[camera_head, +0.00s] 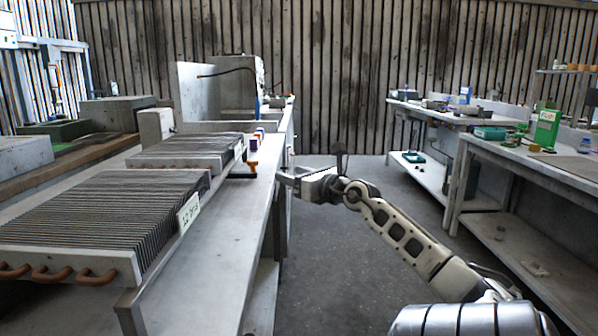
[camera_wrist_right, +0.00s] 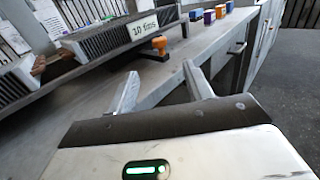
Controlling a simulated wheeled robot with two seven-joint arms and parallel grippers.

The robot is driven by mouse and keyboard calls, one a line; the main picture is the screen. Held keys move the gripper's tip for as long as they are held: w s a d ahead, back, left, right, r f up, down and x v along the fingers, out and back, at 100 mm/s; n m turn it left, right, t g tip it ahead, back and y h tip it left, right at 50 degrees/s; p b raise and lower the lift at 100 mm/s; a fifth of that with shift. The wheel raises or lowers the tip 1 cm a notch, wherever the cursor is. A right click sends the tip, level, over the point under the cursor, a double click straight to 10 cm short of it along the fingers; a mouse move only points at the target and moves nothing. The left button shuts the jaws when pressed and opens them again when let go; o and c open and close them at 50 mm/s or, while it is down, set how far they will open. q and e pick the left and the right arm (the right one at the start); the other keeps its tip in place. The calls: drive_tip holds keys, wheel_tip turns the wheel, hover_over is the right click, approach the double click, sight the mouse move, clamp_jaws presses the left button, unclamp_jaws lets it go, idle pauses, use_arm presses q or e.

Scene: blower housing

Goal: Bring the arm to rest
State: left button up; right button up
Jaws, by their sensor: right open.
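My right arm reaches in from the lower right in the head view. Its gripper (camera_head: 290,180) is at the right edge of the left bench, pointing left. In the right wrist view the two fingers of the gripper (camera_wrist_right: 165,88) stand apart with nothing between them. An orange-handled stamp-like item (camera_head: 252,168) stands on the bench beyond the fingertips; it also shows in the wrist view (camera_wrist_right: 159,46). The gripper does not touch it. My left gripper is not in view.
The left bench (camera_head: 215,245) carries finned coil blocks (camera_head: 105,215) with labels, one reading 12 fins. Several small coloured blocks (camera_wrist_right: 209,16) stand farther along its edge. A second bench (camera_head: 530,165) with a green box (camera_head: 546,128) is on the right. The floor (camera_head: 340,270) between is clear.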

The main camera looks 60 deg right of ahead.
drive_tip(key=shift+s+a, duration=0.2)
drive_tip(key=shift+s, duration=0.5)
